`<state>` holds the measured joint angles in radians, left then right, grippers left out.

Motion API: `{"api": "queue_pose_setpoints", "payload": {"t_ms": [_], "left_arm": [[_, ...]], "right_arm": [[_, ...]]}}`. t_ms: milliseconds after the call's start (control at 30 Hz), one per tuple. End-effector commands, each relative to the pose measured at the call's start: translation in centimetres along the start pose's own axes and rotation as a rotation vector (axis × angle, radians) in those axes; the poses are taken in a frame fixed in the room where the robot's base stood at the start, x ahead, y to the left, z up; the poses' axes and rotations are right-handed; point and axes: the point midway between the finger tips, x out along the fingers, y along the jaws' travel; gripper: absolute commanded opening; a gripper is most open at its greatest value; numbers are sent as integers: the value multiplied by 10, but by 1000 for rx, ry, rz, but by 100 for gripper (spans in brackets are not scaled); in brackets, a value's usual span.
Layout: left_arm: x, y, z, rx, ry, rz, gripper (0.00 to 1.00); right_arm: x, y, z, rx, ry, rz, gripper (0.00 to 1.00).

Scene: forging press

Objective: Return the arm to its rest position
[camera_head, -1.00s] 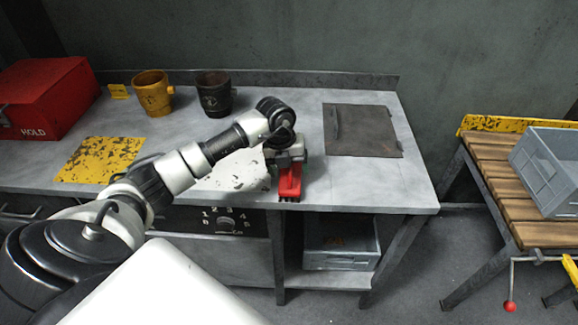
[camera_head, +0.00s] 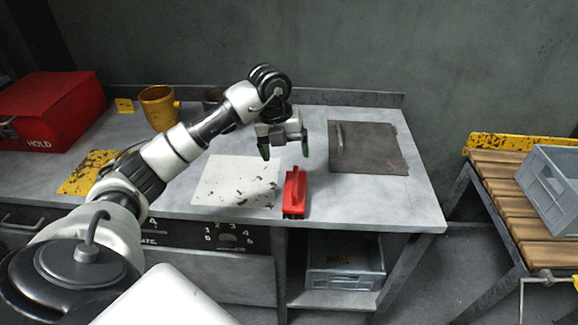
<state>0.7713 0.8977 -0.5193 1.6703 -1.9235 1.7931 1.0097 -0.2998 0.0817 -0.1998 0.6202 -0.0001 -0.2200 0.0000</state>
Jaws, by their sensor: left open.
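My left arm reaches in from the left over the grey workbench (camera_head: 400,207). My left gripper (camera_head: 284,152) is open and empty, its two fingers pointing down above the bench. A red block-like tool with a handle (camera_head: 295,190) lies near the bench's front edge, just below the gripper and apart from it. A white sheet with dark specks (camera_head: 230,178) lies left of the red tool. My right gripper is not in view.
A red HOLD box (camera_head: 50,105) and a yellow mug (camera_head: 159,105) stand at the back left; a dark mug (camera_head: 212,98) is partly hidden by my arm. A dark plate (camera_head: 368,147) lies right of the gripper. A slatted wooden table (camera_head: 500,195) holds a grey crate (camera_head: 553,180).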

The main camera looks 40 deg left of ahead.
Motion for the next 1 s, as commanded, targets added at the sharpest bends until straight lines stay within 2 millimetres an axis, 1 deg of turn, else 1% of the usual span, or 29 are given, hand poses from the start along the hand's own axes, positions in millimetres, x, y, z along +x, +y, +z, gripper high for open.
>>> {"api": "queue_pose_setpoints", "payload": {"t_ms": [100, 200, 667, 733, 767, 867, 967, 1000], "left_arm": [[-9, 0, 0, -1, -1, 1, 85], [-12, 0, 0, 0, -1, 1, 85], [-11, 0, 0, 0, 0, 1, 85], [-9, -2, -2, 7, 4, -10, 85], [-7, -5, -4, 16, 8, -24, 85], [6, -28, -16, 73, 33, -134, 85], [23, -68, -43, 155, 79, -348, 85], [27, -86, -57, 183, 100, -456, 85]], "right_arm": [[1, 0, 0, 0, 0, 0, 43], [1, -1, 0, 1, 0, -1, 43], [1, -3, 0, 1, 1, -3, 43], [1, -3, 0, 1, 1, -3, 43], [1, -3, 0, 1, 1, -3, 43], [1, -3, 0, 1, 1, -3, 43], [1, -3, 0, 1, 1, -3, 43], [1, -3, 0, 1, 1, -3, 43]]}}
